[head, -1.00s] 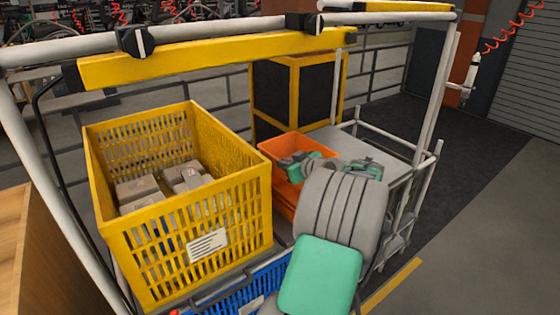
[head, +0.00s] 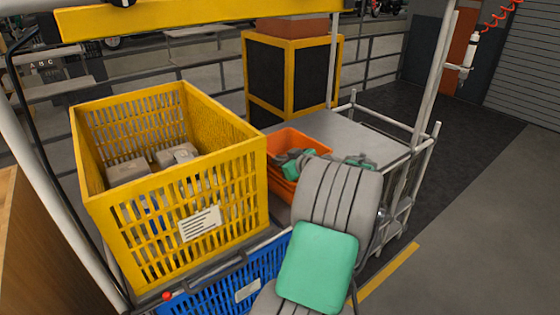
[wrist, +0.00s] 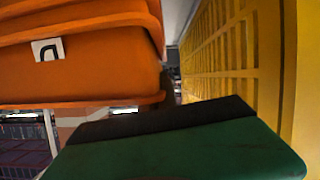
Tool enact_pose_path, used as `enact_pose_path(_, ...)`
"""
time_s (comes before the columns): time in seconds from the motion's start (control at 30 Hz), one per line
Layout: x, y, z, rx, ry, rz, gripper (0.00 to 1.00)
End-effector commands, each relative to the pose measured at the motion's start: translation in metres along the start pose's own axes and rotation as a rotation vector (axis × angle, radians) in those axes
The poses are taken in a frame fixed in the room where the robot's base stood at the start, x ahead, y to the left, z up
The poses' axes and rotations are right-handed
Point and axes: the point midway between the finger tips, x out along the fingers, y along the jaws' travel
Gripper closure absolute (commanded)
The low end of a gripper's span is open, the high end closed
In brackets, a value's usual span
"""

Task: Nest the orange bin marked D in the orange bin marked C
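An orange bin (head: 303,139) stands on the grey cart surface just right of the yellow crate, partly hidden by my arm. In the wrist view, orange walls and ridged rims fill the upper left, with a white label (wrist: 47,49) bearing a turned letter that looks like D. I cannot tell from the rims whether one or two bins show, and no C mark is visible. My gripper (head: 322,163) is at the orange bin, with green and grey parts over its opening. In the wrist view a green finger with a dark edge lies close to the orange wall. Its grip is hidden.
The yellow slatted crate (head: 226,200) with grey boxes stands close on the left. A blue crate (head: 222,293) is in front, below it. The grey cart top (head: 352,135) is clear behind and right of the orange bin. White posts and rails frame the cart.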

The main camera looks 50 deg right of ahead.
Motion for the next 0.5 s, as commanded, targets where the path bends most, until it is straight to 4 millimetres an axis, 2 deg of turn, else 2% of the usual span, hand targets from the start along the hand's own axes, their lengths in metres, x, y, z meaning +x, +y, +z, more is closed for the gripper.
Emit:
enact_pose_path(0.1,-0.0005,0.0005,-0.0015,-0.001,0.001,0.001,1.0)
enact_pose_path(0.4,-0.0005,0.0004,-0.001,-0.001,0.001,0.001,0.74)
enact_pose_path(0.5,-0.0004,0.0004,-0.0009,-0.001,0.0,0.001,0.72)
